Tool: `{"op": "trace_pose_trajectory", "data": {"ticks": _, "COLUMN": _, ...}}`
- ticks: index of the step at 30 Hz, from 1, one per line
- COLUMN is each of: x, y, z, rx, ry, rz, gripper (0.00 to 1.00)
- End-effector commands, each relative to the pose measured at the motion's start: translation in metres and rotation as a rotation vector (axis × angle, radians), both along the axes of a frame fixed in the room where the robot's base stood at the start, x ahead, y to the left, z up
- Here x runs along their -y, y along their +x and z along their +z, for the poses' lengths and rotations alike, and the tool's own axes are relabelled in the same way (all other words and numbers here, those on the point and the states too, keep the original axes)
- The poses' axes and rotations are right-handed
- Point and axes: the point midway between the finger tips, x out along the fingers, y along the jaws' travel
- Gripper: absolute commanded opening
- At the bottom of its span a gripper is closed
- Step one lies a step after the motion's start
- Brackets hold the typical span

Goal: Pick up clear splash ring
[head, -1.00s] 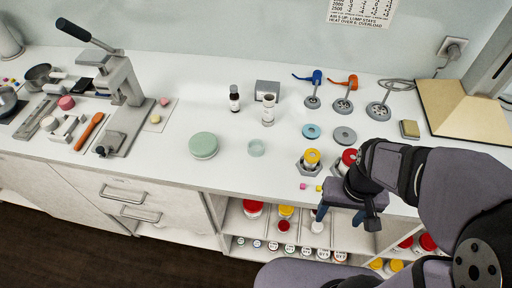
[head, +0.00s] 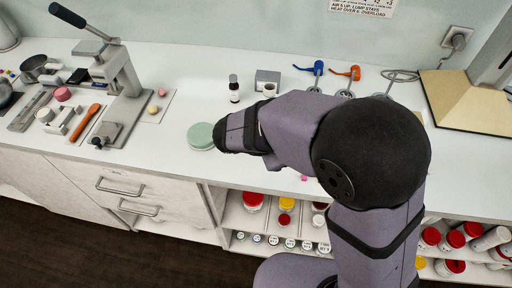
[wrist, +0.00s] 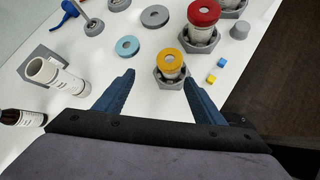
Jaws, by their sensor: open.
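I cannot see the clear splash ring in either view now. A second ago a small pale translucent ring, likely it, lay right of the green disc (head: 200,136) in the head view. My arm now covers that spot. The fingers are hidden in the head view.
A blue ring (wrist: 128,47) and a grey ring (wrist: 156,16) lie flat on the counter. A red-capped jar (wrist: 202,22) stands at top right. A lever press (head: 125,90) stands left.

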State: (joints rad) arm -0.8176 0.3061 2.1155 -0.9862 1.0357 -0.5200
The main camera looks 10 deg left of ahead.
Motion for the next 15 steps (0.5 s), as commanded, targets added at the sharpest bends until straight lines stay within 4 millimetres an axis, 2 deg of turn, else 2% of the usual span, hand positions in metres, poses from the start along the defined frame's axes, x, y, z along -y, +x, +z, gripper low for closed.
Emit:
{"op": "trace_pose_trajectory", "data": {"ticks": 1, "x": -0.023, "y": 0.000, "z": -0.020, "rx": 0.007, "ry": -0.064, "rz": 0.090, "gripper": 0.63}}
{"op": "trace_pose_trajectory", "data": {"ticks": 6, "x": -0.086, "y": -0.005, "z": -0.027, "rx": 0.056, "ry": -0.274, "rz": 0.329, "gripper": 0.63}}
{"op": "trace_pose_trajectory", "data": {"ticks": 10, "x": -0.121, "y": -0.014, "z": -0.026, "rx": 0.097, "ry": -0.381, "rz": 0.441, "gripper": 0.63}}
{"op": "trace_pose_trajectory", "data": {"ticks": 15, "x": -0.144, "y": -0.023, "z": -0.022, "rx": 0.129, "ry": -0.452, "rz": 0.509, "gripper": 0.63}}
